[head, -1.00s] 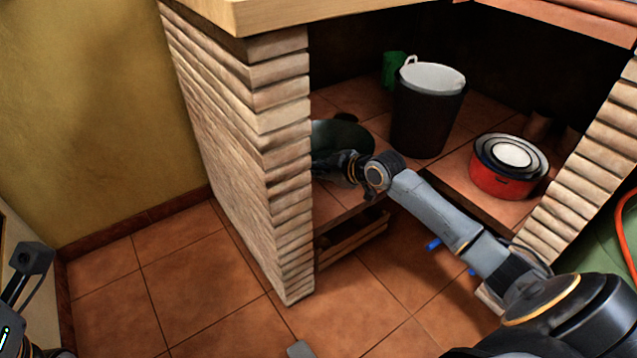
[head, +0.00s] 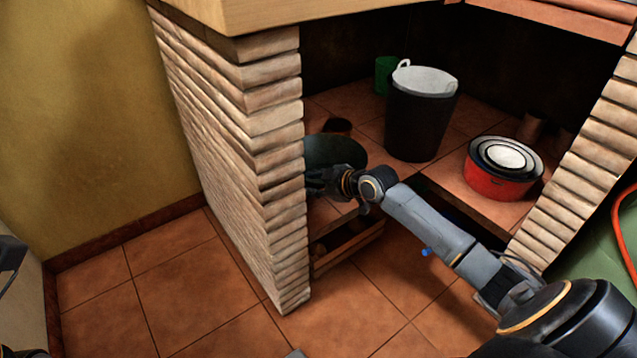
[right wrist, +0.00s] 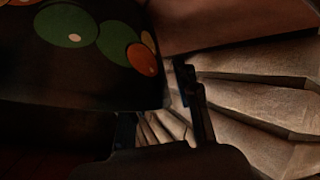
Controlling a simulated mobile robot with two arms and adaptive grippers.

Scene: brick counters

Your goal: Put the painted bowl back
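The painted bowl (head: 338,150) is a dark round shape inside the brick counter's opening in the head view, partly hidden by the brick wall and my gripper. In the right wrist view the bowl (right wrist: 95,45) fills the upper left, dark with green, orange and cream circles. My right gripper (head: 318,183) is at the near side of the bowl, beside the brick wall. In the right wrist view one finger stands just right of the bowl's edge. The other is mostly hidden by the bowl, so a grip on it is unclear. My left gripper is not clearly shown.
The brick wall (head: 275,170) stands close left of my right gripper. A dark bucket (head: 420,120), a green cup (head: 383,75) and a red pot (head: 498,185) stand on the tiled shelf. A brown cup (head: 338,125) is behind the bowl. A wooden crate (head: 350,250) is below.

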